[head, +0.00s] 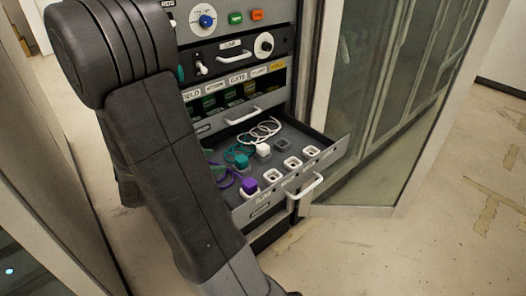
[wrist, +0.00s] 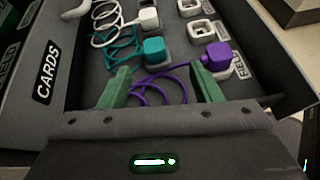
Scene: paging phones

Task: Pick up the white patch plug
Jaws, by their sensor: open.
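The white patch plug (head: 263,149) sits in the open drawer with a looped white cord (head: 258,132). In the wrist view the white plug (wrist: 148,18) is near the top edge, beyond the teal plug (wrist: 154,50). The purple plug (wrist: 217,55) is just beyond my right fingertip. My gripper (wrist: 160,82) is open, its two green fingers apart with nothing gripped; purple cord shows between them. The white plug is apart from the fingers, farther up the picture. My gripper is not visible in the head view.
The drawer (head: 333,152) has several white-rimmed sockets (head: 292,163) and a front handle (head: 305,186). Teal and purple cords lie loose around the plugs. The cabinet with knobs and switches rises behind the drawer. A glass-panelled door (head: 375,80) stands to the right.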

